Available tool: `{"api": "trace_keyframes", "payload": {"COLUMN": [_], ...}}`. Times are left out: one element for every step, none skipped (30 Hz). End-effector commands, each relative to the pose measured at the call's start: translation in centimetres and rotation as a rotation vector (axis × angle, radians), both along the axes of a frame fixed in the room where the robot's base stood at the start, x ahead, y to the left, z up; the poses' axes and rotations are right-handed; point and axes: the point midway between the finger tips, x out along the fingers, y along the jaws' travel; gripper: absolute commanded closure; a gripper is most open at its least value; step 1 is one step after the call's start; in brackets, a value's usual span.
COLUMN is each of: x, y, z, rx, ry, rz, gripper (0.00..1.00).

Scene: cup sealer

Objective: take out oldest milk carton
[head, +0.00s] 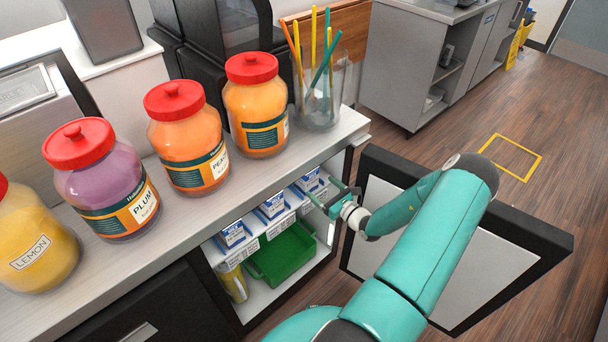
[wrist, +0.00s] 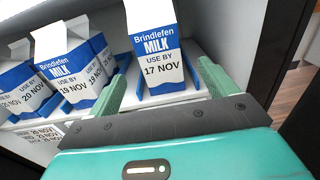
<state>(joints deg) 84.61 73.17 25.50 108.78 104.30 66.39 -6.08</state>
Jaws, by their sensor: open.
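White and blue milk cartons stand in rows on the fridge shelf. In the wrist view the right-hand carton (wrist: 157,50) reads USE BY 17 NOV, the earliest date I can read. Left of it, a carton (wrist: 68,70) reads 19 NOV, with another 19 NOV carton beside it. Farther left, a carton (wrist: 22,88) reads 20 NOV. My gripper (wrist: 163,80) is open, with one finger on each side of the 17 NOV carton's front; contact cannot be told. In the head view my gripper (head: 328,201) is at the right end of the shelf, by the rightmost carton (head: 307,180).
The fridge door (head: 480,255) stands open to the right, behind my arm. A green bin (head: 283,255) and a yellow can (head: 234,283) sit on the lower shelf. Jars (head: 186,137) and a clear holder with coloured sticks (head: 319,105) stand on the counter above (head: 205,210).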

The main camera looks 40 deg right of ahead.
Motion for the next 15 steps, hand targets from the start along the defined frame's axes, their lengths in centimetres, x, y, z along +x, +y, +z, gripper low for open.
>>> {"api": "trace_keyframes", "payload": {"x": [1.1,1.6,2.3,2.7,3.0,3.4,3.7,3.9,4.1,4.3,4.5,4.9,5.3,5.7,6.4], "y": [0.2,0.2,0.2,0.2,0.2,0.2,0.3,0.3,0.3,0.3,0.3,0.3,0.3,0.3,0.3], "z": [0.0,0.0,0.0,0.0,0.0,0.0,0.0,0.0,0.1,0.1,0.1,0.1,0.2,0.2,0.3], "rx": [0.0,0.001,0.001,0.0,0.0,0.0,0.0,0.0,0.001,0.001,0.0,0.0,0.0,0.0,0.001], "ry": [-0.001,-0.002,-0.001,-0.001,0.0,0.0,0.0,-0.001,-0.001,-0.001,-0.001,-0.001,-0.001,-0.001,-0.001], "rz": [0.004,0.004,0.004,0.004,0.005,0.005,0.005,0.005,0.005,0.005,0.005,0.006,0.006,0.007,0.008], "gripper": [0.15,0.15,0.15,0.15,0.15,0.15,0.15,0.15,0.15,0.15,0.15,0.15,0.15,0.15,0.15]}}
